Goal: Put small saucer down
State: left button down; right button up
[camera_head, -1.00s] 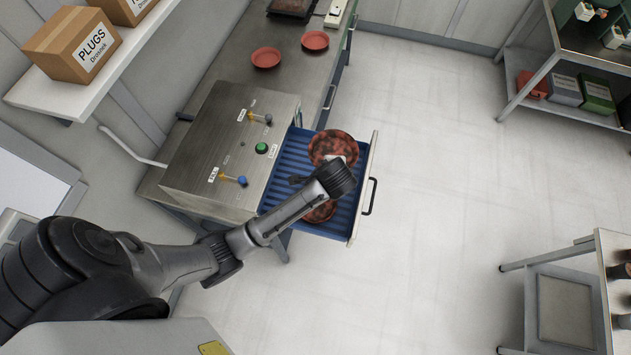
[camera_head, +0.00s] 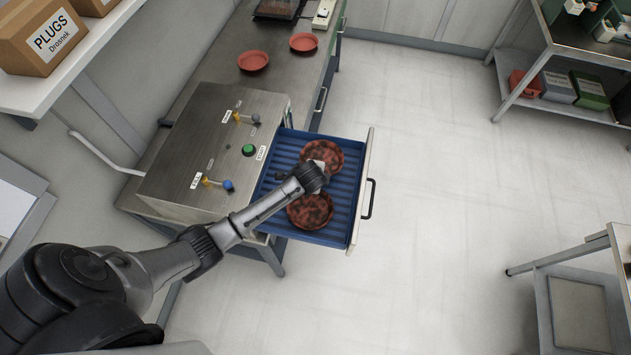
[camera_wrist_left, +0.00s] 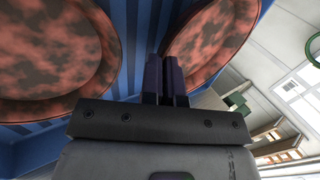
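Two round saucers, mottled red and black, are in the blue ribbed drawer (camera_head: 285,160). The other saucer (camera_wrist_left: 50,50) fills the left of that view. Whether the held saucer touches the drawer floor is unclear. My right gripper is not in view.
Two plain red saucers (camera_head: 253,61) (camera_head: 303,42) stand on the metal bench (camera_head: 225,82). A control box (camera_head: 205,155) with knobs and a green button is left of the drawer. The drawer front (camera_head: 361,190) stands open over clear floor.

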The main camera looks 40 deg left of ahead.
pick_arm(q)
jog(key=shift+f+b, duration=0.3)
jog(key=shift+f, duration=1.6)
jog(key=c, duration=1.6)
grip_release()
jog(key=shift+c, duration=0.2)
